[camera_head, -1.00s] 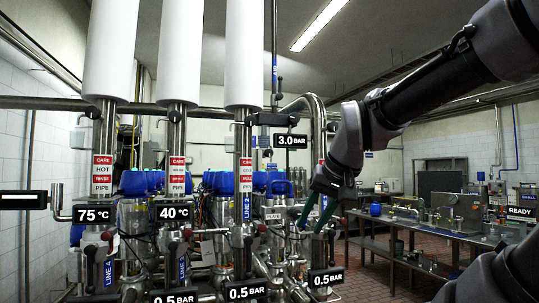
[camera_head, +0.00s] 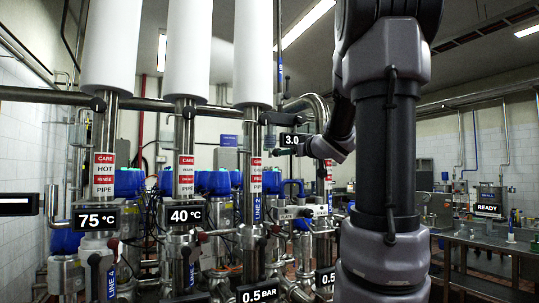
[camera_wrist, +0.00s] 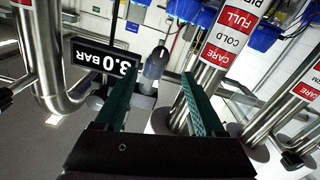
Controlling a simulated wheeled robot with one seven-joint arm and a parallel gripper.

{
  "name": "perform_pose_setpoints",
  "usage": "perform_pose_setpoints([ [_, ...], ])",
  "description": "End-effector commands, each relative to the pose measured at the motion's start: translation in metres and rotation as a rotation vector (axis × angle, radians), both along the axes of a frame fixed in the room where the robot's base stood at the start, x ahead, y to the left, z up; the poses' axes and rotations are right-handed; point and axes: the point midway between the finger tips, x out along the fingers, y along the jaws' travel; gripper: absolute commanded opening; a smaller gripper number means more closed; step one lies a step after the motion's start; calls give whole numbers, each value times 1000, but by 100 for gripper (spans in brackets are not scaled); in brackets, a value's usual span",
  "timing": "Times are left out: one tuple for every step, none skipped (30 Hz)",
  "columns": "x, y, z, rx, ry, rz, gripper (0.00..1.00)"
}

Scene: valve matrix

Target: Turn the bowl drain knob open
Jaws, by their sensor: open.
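In the wrist view my gripper (camera_wrist: 158,77) is open, its two green fingers spread. A dark rounded knob (camera_wrist: 155,68) on a pale stem appears between the fingertips, beside the 3.0 BAR display (camera_wrist: 98,57). No visible label names it as the bowl drain knob. I cannot tell how far it is from the fingers; they are not closed on it. In the head view a dark handle (camera_head: 277,118) sits above the 3.0 display (camera_head: 289,139). My wrist is just to the right of that display, and my fingers are not clear there.
Steel pipes with red and white labels (camera_head: 186,175) and several blue-capped valves stand close around. Displays read 75 °C (camera_head: 96,218) and 40 °C (camera_head: 186,215). A steel bench (camera_head: 480,243) stands at the right. My arm hides much of the right middle.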

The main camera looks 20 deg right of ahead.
Motion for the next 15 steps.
perform_pose_setpoints([
  [4, 0, -1, -1, 1, 3, 72],
  [8, 1, -1, -1, 1, 4, 72],
  [13, 1, -1, -1, 2, 4, 72],
  [18, 1, -1, -2, 1, 3, 72],
  [23, 1, -1, -1, 2, 3, 72],
  [31, 1, -1, 1, 2, 4, 72],
  [37, 2, -1, -1, 1, 3, 72],
  [43, 2, -1, -1, 2, 3, 72],
  [51, 2, -1, 1, 1, 3, 72],
  [57, 2, -1, 1, 2, 3, 72],
  [62, 2, -1, -1, 2, 3, 72],
  [69, 3, -1, -1, 1, 3, 72],
  [75, 3, -1, 1, 1, 3, 72],
  [79, 3, -1, 1, 0, 2, 72],
  [85, 3, -1, 0, 0, 2, 72],
])
